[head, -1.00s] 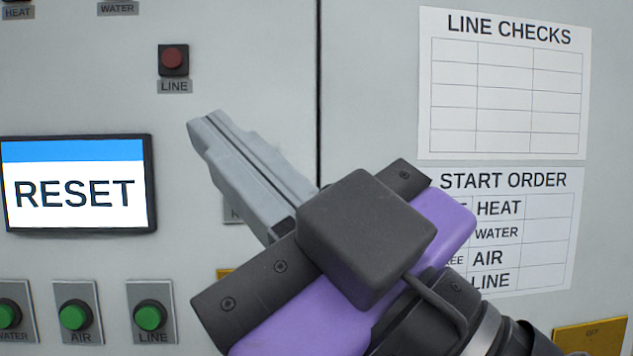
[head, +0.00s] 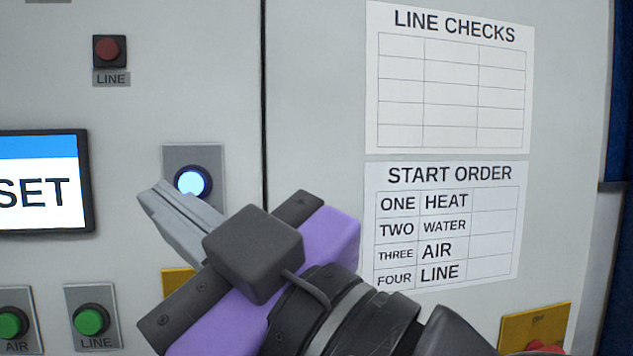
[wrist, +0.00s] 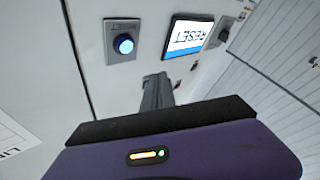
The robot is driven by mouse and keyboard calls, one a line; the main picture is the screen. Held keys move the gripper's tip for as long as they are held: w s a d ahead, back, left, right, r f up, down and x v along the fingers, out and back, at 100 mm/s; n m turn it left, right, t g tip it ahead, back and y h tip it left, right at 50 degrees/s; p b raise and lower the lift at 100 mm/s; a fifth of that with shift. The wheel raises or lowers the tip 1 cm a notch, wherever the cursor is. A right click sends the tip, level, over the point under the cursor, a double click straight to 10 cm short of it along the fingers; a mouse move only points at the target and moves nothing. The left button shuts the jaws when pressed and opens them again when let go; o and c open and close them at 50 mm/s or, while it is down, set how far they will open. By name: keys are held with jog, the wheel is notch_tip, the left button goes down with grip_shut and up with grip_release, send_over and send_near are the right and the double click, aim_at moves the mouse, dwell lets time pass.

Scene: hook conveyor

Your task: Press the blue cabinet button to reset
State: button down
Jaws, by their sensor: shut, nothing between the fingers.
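The blue cabinet button (head: 193,182) is lit and sits on a grey plate on the cabinet front, right of the screen. In the wrist view the lit blue button (wrist: 124,44) shows beyond and to the left of the fingertips. My gripper (head: 150,194) is shut and empty. In the head view its fingertips are just below and left of the button and the fingers overlap the lower part of its plate. In the wrist view my gripper (wrist: 156,80) appears apart from the button. The screen (head: 45,180) is cut off in the head view; in the wrist view it reads RESET (wrist: 188,38).
A red LINE lamp (head: 109,50) is above. Green AIR (head: 12,322) and LINE (head: 90,320) buttons sit low at left. A LINE CHECKS sheet (head: 447,80) and a START ORDER sheet (head: 445,220) hang at right. A yellow plate (head: 535,330) with a red part is lower right.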

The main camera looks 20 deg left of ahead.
jog(key=w+a, duration=0.3)
jog(key=w, duration=0.2)
jog(key=shift+w+a, duration=0.25)
jog(key=shift+w, duration=0.1)
jog(key=shift+w, duration=0.1)
dwell(1.8)
jog(key=shift+w+a+b, duration=0.25)
jog(key=shift+b, duration=0.05)
jog(key=shift+w+a, duration=0.2)
jog(key=shift+w, duration=0.2)
dwell(0.7)
jog(key=shift+s, duration=0.1)
jog(key=shift+s+d, duration=0.45)
jog(key=shift+s, duration=0.2)
jog(key=shift+s+d, duration=0.45)
jog(key=shift+s, duration=0.25)
jog(key=shift+s+d, duration=0.4)
jog(key=shift+s, duration=0.3)
jog(key=shift+s+d, duration=0.45)
jog(key=shift+s, duration=0.25)
